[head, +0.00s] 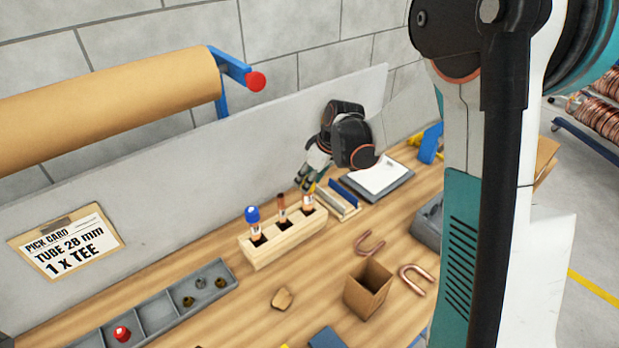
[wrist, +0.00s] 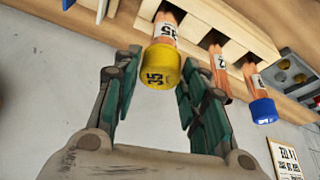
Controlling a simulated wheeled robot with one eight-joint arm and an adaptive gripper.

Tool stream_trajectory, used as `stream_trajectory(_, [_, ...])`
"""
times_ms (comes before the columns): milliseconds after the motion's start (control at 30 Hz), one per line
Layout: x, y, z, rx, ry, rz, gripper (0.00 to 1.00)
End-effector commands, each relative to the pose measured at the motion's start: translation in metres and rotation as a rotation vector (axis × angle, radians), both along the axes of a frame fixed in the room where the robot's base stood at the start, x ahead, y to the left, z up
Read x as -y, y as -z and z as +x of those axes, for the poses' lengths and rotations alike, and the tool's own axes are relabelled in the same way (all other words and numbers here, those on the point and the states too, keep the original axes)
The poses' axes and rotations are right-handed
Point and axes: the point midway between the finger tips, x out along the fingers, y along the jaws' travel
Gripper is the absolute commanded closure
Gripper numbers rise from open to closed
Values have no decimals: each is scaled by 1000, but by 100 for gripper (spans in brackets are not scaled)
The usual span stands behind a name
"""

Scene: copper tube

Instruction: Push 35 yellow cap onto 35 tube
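The yellow cap (wrist: 159,70), marked 35, is at the end of a copper tube (wrist: 165,28) with a white label that appears to read 35. The cap covers the tube's end as seen from the wrist; how far on it sits cannot be told. In the head view my gripper (head: 306,181) is above the right end of the wooden block (head: 285,243), over the 35 tube (head: 307,202), and mostly hides the cap.
Two other tubes stand in the block: a bare middle one (head: 282,207) and one with a blue cap (head: 252,214). A grey tray (head: 150,306) holds a red cap and fittings. A cardboard box (head: 368,289), copper bends (head: 370,244) and a clipboard (head: 382,178) lie to the right.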

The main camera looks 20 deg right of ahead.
Motion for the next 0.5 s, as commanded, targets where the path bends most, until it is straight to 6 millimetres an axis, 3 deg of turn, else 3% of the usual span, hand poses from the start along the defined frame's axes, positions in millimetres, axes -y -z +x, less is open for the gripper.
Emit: stream_trajectory(500, [2, -7, -2, 0, 0, 0, 41])
